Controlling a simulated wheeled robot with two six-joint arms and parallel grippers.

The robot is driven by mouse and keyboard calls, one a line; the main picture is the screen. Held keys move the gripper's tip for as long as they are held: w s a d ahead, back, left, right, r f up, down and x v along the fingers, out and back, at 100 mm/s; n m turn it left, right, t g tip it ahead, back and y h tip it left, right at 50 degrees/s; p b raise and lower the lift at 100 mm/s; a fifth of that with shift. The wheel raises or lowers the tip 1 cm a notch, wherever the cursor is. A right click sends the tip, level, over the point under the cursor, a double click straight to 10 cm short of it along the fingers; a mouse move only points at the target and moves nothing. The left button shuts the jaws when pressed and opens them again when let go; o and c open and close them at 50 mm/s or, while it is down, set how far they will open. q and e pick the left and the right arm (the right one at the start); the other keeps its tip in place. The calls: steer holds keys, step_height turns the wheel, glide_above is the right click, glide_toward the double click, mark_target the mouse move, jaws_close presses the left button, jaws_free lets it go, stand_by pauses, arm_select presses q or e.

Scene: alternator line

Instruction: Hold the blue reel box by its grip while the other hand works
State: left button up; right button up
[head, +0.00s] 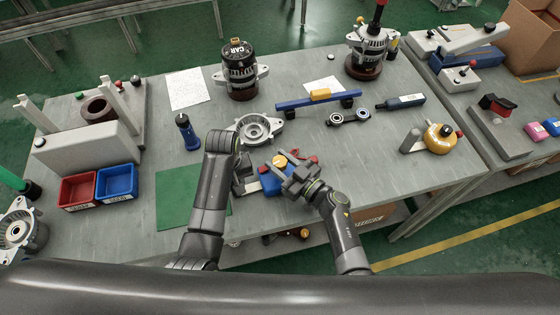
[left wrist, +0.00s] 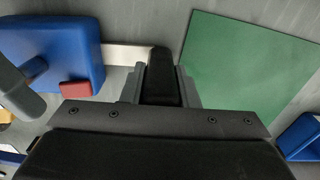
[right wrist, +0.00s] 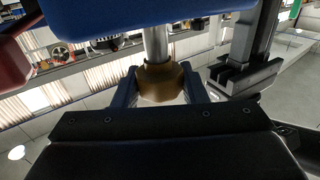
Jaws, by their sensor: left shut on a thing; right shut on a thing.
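The blue reel box (head: 269,183) is at the front middle of the bench, partly hidden by my grippers. It fills the top left of the left wrist view (left wrist: 75,40) and the top of the right wrist view (right wrist: 150,12). My left gripper (head: 243,184) is at its left side, shut on the dark grip (left wrist: 161,78), beside a pale strip by the box. My right gripper (head: 284,170) is shut on an orange-brown knob (right wrist: 160,82) on a metal shaft by the box. The knob's yellow top (head: 279,160) shows in the head view.
A green mat (head: 190,205) lies left of the box. Red (head: 77,190) and blue (head: 116,181) bins stand farther left. An alternator housing (head: 256,128) lies just behind my grippers. A blue bar (head: 300,103) and linked rings (head: 349,117) lie behind right.

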steer(key=shift+t, duration=0.3)
steer(key=o, duration=1)
steer(key=shift+c, duration=0.2)
steer(key=v, duration=1.2)
steer(key=shift+r, duration=0.2)
